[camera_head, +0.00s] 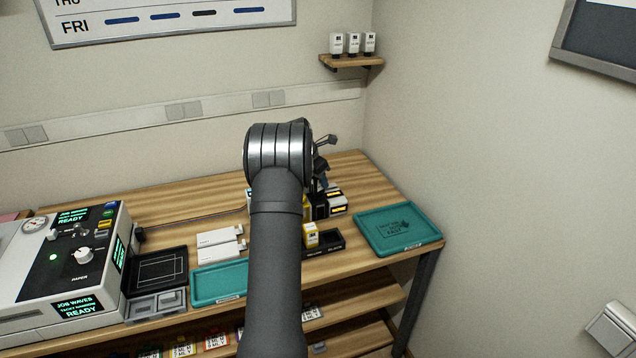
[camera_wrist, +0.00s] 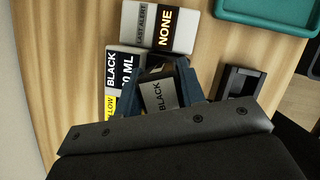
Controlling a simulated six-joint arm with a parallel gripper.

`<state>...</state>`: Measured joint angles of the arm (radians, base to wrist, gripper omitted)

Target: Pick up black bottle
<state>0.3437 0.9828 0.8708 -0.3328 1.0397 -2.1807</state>
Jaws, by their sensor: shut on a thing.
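In the wrist view, the black bottle (camera_wrist: 158,97) shows a grey label reading BLACK. My gripper (camera_wrist: 165,78) has its dark blue fingers on either side of this bottle and is shut on it. The bottle's lower part is hidden, and I cannot tell whether it touches the surface below. In the head view, my arm covers most of the gripper, and the black bottle cannot be made out.
A box labelled LAST ALERT NONE (camera_wrist: 158,27) and a label reading BLACK ML (camera_wrist: 122,68) lie close to the fingers. A yellow-labelled bottle (camera_head: 310,236) and a teal tray (camera_head: 428,233) are on the wooden table.

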